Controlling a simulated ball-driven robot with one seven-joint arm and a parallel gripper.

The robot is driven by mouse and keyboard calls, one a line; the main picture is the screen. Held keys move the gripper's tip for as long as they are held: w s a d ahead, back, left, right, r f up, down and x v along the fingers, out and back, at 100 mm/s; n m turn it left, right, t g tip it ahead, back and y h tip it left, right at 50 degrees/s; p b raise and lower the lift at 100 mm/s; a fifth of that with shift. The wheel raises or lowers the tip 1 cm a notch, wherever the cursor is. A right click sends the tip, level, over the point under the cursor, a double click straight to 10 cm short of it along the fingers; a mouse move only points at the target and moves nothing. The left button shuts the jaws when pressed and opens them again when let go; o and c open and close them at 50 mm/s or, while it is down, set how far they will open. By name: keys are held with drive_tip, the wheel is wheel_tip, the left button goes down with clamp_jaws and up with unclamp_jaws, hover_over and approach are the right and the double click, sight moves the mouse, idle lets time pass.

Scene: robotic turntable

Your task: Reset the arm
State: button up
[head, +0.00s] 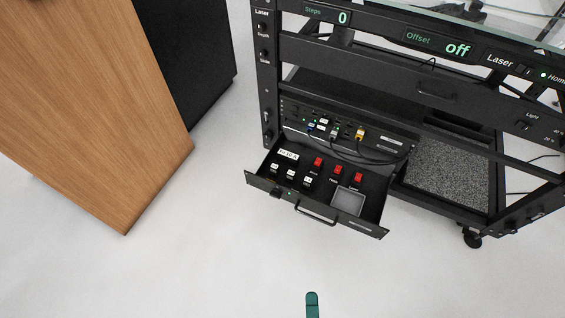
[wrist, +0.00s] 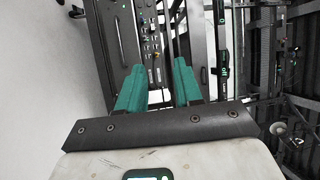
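My gripper (wrist: 159,66) shows in the wrist view with its two teal fingers spread apart. The gap between them is empty, so it is open. In the head view only one teal fingertip (head: 312,304) shows at the bottom edge, over the bare floor and in front of the drawer. The rest of my arm is out of the head view. The gripper touches nothing that I can see.
A black rack (head: 352,64) stands at the upper right. Its low drawer (head: 262,186) is pulled out, with red switches (head: 338,170) and a grey tray (head: 348,201) inside. A wooden cabinet (head: 90,100) stands left. The white floor (head: 190,260) in front is clear.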

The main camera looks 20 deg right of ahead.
drive_tip(key=w+a+f+n+g+y+b, duration=0.1)
drive_tip(key=w+f+n+g+y+b, duration=0.15)
drive_tip(key=w+n+y, duration=0.4)
drive_tip(key=w+a+f+n+g+y+b, duration=0.1)
drive_tip(key=w+f+n+g+y+b, duration=0.15)
drive_tip(key=w+n+g+y, duration=0.35)
drive_tip(key=s+d+r+n+g+h+b, duration=0.2)
drive_tip(key=s+d+n+g+h, duration=0.15)
drive_tip(key=s+d, duration=0.4)
drive_tip(key=s+d+r+n+g+h+b, duration=0.25)
drive_tip(key=s+d+n+g, duration=0.2)
drive_tip(key=d, duration=0.65)
wheel_tip(320, 180, up, 37)
drive_tip(key=g+p, duration=0.1)
drive_tip(key=p, duration=3.6)
drive_tip(key=shift+s, duration=0.3)
drive_tip(key=shift+d, duration=0.1)
